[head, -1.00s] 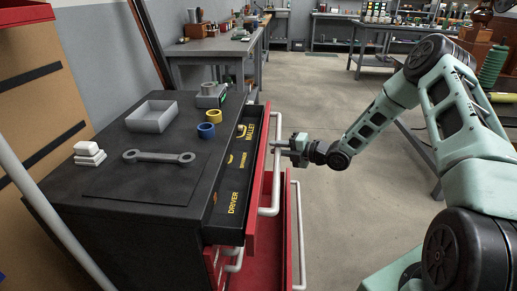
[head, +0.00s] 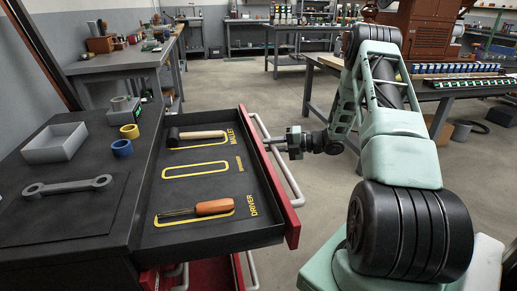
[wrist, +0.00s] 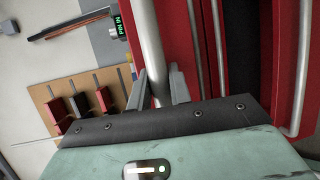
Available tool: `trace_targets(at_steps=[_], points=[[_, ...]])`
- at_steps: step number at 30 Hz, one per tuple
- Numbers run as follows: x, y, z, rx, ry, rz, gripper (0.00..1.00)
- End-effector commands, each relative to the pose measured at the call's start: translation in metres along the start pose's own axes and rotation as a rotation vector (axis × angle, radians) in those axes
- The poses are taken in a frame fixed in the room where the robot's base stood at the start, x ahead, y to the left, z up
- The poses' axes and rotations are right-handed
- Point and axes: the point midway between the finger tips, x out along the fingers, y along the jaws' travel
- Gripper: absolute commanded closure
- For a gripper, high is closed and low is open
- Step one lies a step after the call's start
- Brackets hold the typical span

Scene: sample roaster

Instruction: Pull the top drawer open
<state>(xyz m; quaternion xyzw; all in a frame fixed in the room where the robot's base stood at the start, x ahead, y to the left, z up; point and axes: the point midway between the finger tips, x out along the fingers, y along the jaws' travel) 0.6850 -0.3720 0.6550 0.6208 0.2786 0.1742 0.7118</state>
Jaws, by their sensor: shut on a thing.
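The top drawer (head: 190,185) of the dark tool cabinet is pulled well out in the head view. Its black tray holds a mallet (head: 200,135) and an orange-handled driver (head: 212,207), each in a yellow outline. A yellow outline between them is empty. The drawer's pale bar handle (head: 285,171) runs along its red front (head: 291,222). My gripper (head: 272,144) is at the far part of this handle. In the wrist view the two fingers of my gripper (wrist: 158,88) are shut around the handle bar (wrist: 151,45).
A lower red drawer (head: 205,274) also stands out beneath. Open floor lies right of the drawer.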

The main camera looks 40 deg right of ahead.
Motion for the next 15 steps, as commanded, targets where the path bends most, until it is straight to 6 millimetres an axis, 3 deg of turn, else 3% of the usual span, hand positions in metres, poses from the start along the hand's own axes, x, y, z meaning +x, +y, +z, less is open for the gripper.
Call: trace_targets(at_steps=[6,15], points=[[-0.0108,-0.0026,0.0052,-0.001,-0.002,0.0,1.0],[-0.0119,-0.0026,0.0059,-0.001,-0.002,0.0,1.0]])
